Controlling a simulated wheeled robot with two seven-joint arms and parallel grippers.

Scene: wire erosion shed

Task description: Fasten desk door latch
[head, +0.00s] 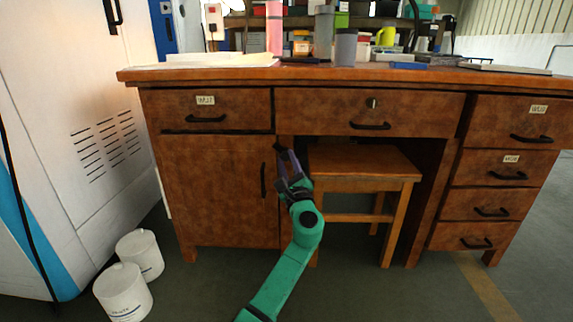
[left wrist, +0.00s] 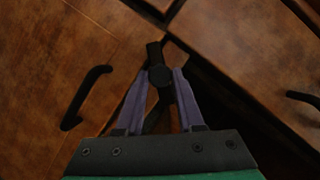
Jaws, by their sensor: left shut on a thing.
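The wooden desk (head: 290,75) has a closed-looking cabinet door (head: 215,190) at its lower left, with a black vertical handle (head: 263,180). The door's handle also shows in the left wrist view (left wrist: 85,97). A small black latch (left wrist: 158,75) sits at the door's upper right edge, by the desk frame. My left gripper (head: 282,152) is at this edge, right of the handle. In the left wrist view its purple fingers (left wrist: 163,80) are shut on the latch, one on each side. The latch is mostly hidden in the head view. My right gripper is not in view.
A wooden stool (head: 362,165) stands in the knee space, close right of my left gripper. Drawers with black handles are above and at the right. Two white buckets (head: 125,290) stand on the floor at the left. Several bottles and boxes stand on the desktop.

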